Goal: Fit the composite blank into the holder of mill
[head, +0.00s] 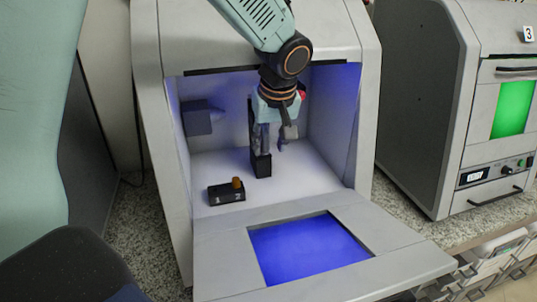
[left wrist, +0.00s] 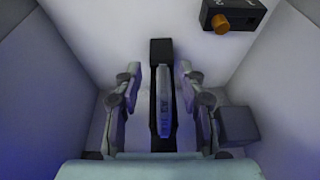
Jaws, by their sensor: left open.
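The open mill (head: 350,40) stands in the middle of the head view. Inside it, a black holder (head: 261,166) stands upright on the white floor; it also shows in the left wrist view (left wrist: 161,48). The composite blank (left wrist: 164,105), a pale grey bar with dark lettering, lies against the black holder, its lower end at the holder's block. I cannot tell how deep it sits. My left gripper (left wrist: 159,72) is open inside the mill, its fingers on either side of the blank with gaps visible. My right gripper is not in view.
A small black box with an orange knob (head: 237,183) sits on the mill floor near the front left. A grey block (head: 197,118) is on the left inner wall. The mill's door (head: 400,262) is folded down in front. Another machine (head: 425,110) stands at right.

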